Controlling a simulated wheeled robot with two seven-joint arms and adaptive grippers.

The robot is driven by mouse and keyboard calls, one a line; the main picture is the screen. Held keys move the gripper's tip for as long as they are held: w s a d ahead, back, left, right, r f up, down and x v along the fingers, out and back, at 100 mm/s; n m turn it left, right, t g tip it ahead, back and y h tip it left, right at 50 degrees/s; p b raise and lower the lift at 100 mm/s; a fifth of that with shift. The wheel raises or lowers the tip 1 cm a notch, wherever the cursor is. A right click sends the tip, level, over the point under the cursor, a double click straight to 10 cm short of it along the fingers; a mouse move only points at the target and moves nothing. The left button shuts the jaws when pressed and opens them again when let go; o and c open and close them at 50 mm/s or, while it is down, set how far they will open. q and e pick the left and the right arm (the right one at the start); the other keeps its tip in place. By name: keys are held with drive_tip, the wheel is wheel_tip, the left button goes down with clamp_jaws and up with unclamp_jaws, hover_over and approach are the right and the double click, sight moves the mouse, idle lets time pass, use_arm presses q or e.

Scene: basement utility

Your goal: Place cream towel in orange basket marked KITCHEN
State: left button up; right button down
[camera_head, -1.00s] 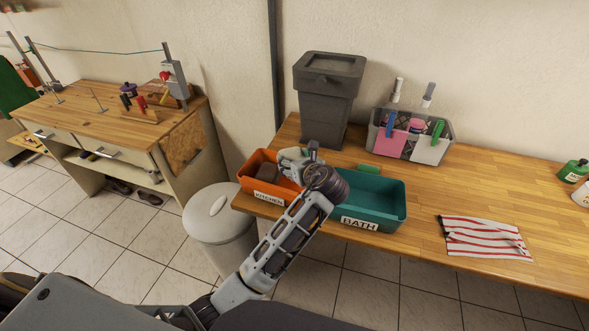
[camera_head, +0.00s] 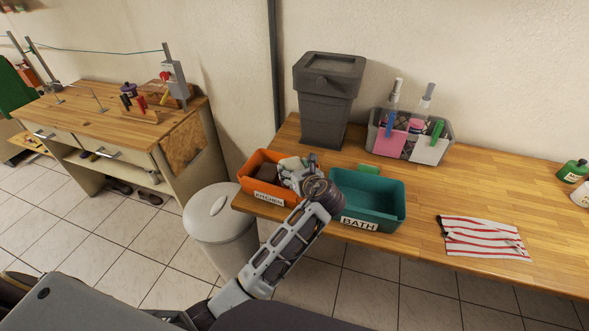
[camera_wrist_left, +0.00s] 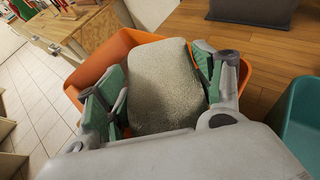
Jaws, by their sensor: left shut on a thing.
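The orange basket (camera_head: 247,186) marked KITCHEN stands on the wooden counter, left of the teal basket. My left gripper (camera_head: 283,172) is at the orange basket, over its opening. In the left wrist view my left gripper (camera_wrist_left: 160,100) has its fingers on both sides of a speckled grey-cream folded cloth, the cream towel (camera_wrist_left: 165,80), and is shut on it. The orange basket (camera_wrist_left: 92,70) surrounds the towel there. In the head view the towel (camera_head: 268,173) looks dark, within the basket's outline, partly hidden by the gripper. Whether it touches the basket floor cannot be told. My right gripper is not in view.
The teal basket (camera_head: 392,208) marked BATH is close beside my left wrist. A red-striped cloth (camera_head: 485,238) lies on the counter (camera_head: 500,190) to the right. A white bin (camera_head: 212,225) stands below.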

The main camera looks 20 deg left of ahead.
use_arm(q)
drive_tip(key=shift+f+p, duration=0.35)
drive_tip(key=o, duration=1.1)
drive_tip(key=shift+r+b, duration=0.2)
drive_tip(key=shift+b, duration=0.15)
drive_tip(key=shift+r, duration=0.15)
drive_tip(key=shift+s+d+r+b, duration=0.1)
drive_tip(key=shift+r+b, duration=0.1)
drive_tip(key=shift+b, duration=0.1)
drive_tip(key=v, duration=1.1)
drive_tip(key=shift+s+d+r+b, duration=0.15)
drive_tip(key=shift+s+r+b, duration=0.05)
drive_tip(key=shift+s+b, duration=0.15)
